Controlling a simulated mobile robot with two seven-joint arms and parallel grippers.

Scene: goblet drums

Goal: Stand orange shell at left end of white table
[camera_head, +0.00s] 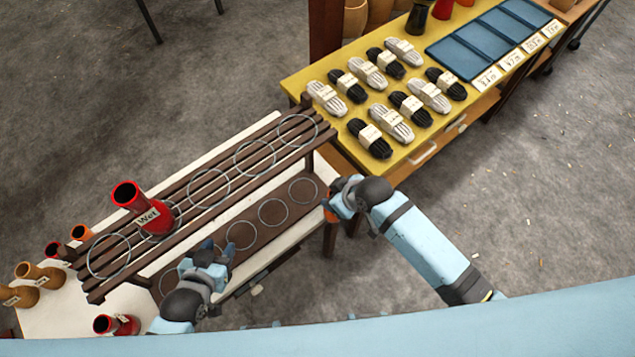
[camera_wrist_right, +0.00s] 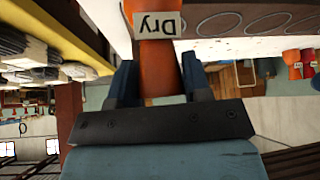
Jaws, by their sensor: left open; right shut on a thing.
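An orange shell (camera_wrist_right: 160,62) with a "Dry" label is held between the fingers of my right gripper (camera_wrist_right: 158,85). In the head view only a bit of its orange shows by my right gripper (camera_head: 335,205), near the right end of the slatted rack; the hand hides the rest. My left gripper (camera_head: 215,254) is open and empty over the front of the rack's lower board.
A red "Wet" shell (camera_head: 146,210) stands on the dark slatted rack (camera_head: 180,190), which carries several rings. Red, orange (camera_head: 81,232) and tan shells (camera_head: 40,275) crowd the table's left end; a red one (camera_head: 115,325) is at its front. A yellow table (camera_head: 420,150) holds rope bundles.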

